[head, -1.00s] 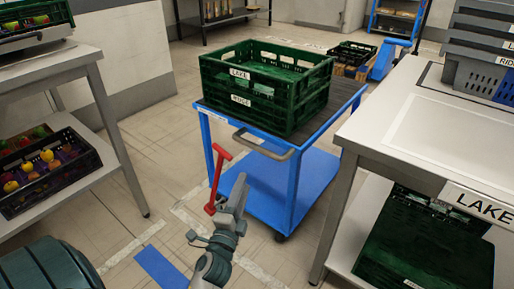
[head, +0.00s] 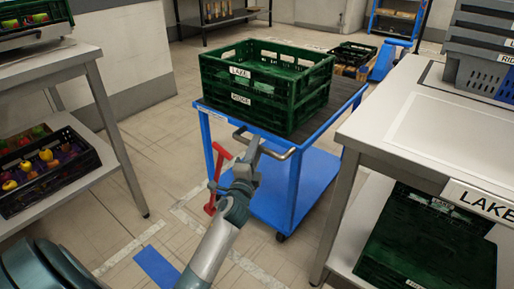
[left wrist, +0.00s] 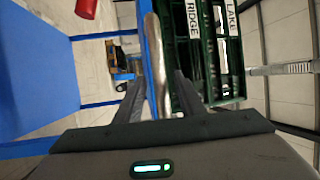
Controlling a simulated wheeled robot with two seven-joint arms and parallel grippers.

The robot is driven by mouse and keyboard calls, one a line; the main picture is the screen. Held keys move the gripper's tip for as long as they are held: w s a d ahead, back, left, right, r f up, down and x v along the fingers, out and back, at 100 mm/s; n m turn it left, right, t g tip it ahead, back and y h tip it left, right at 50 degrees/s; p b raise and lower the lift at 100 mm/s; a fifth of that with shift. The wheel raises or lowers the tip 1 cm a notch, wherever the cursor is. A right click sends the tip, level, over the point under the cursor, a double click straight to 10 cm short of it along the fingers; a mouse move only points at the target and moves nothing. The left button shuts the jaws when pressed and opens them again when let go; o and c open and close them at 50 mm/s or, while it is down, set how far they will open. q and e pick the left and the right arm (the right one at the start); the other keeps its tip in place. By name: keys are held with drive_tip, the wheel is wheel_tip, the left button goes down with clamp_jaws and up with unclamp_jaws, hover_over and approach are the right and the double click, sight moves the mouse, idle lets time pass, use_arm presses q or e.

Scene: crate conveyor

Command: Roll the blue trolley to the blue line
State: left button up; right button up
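The blue trolley (head: 290,190) stands in the middle of the head view, with a grey push handle (head: 278,153) at its near end and a red lever (head: 217,178) at its near left corner. Two stacked green crates (head: 265,92), labelled LAKE and RIDGE, sit on its top. The blue line (head: 157,267) is a short strip on the floor, nearer and left of the trolley. My left gripper (head: 250,150) is at the handle. In the left wrist view, the open fingers (left wrist: 158,90) stand either side of the handle (left wrist: 154,55), with gaps visible. My right gripper is not in view.
A table (head: 60,65) with a lower shelf holding a crate of produce (head: 45,180) stands at left. A worktop (head: 425,125) with grey crates stands close on the right, a green crate (head: 425,250) below it. Floor between is clear.

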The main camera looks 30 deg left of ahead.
use_arm(q)
drive_tip(key=shift+w+a+r, duration=0.1)
drive_tip(key=shift+w+a, duration=0.1)
drive_tip(key=shift+w, duration=0.4)
drive_tip(key=shift+c, duration=0.4)
clamp_jaws()
drive_tip(key=shift+s, duration=0.15)
